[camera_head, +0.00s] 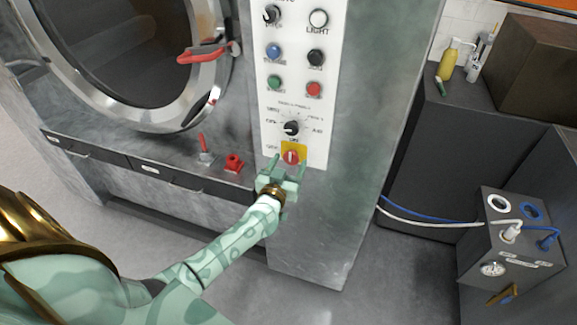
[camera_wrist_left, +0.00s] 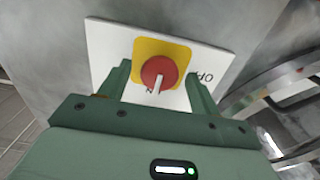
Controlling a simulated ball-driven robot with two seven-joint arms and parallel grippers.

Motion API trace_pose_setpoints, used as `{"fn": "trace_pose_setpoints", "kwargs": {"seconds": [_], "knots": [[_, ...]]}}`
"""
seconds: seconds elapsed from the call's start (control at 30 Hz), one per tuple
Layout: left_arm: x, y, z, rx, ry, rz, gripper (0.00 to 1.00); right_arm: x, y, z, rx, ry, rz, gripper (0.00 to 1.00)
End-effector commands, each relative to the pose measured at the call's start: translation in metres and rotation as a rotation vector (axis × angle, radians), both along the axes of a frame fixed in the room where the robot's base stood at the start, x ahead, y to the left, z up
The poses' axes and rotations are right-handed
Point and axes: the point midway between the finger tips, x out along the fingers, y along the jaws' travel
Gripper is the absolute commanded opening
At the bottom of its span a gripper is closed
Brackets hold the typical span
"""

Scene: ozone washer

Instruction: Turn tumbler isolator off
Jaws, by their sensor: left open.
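The tumbler isolator is a round red knob (camera_head: 291,157) with a pale handle bar, on a yellow square plate (camera_head: 301,149) at the bottom of the white control panel. In the left wrist view the red knob (camera_wrist_left: 158,72) sits on its yellow plate (camera_wrist_left: 179,51), with part of the lettering beside it. My left gripper (camera_head: 288,167) is open, its two green fingers just below and to either side of the knob. In the left wrist view the fingers (camera_wrist_left: 157,82) flank the knob; I cannot tell whether they touch it. My right gripper is not in view.
Above the isolator the white panel (camera_head: 302,95) carries a black selector and several coloured buttons. A round washer door (camera_head: 205,95) with a red handle (camera_head: 203,53) stands left. Small red valves (camera_head: 234,163) sit on the ledge. A grey box (camera_head: 510,235) with hoses is at right.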

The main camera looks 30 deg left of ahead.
Motion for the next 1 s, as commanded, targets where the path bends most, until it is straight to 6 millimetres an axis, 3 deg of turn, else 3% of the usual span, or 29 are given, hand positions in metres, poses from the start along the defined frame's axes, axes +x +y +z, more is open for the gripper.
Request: {"fn": "trace_pose_setpoints", "kwargs": {"seconds": [0.27, 0.4, 0.77, 1.0], "knots": [[0.0011, 0.0003, 0.0003, 0.001, 0.0, 0.0, 0.6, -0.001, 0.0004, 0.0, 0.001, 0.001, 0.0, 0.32], [0.001, 0.0001, 0.0002, 0.001, 0.0, 0.0, 0.21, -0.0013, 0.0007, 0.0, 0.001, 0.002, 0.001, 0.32], [0.0009, -0.0001, 0.0007, -0.032, -0.008, -0.001, 0.21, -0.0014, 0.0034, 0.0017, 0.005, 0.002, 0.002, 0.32], [0.001, -0.0006, 0.0012, -0.161, -0.038, -0.001, 0.21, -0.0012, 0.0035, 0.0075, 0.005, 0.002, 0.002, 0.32]]}}
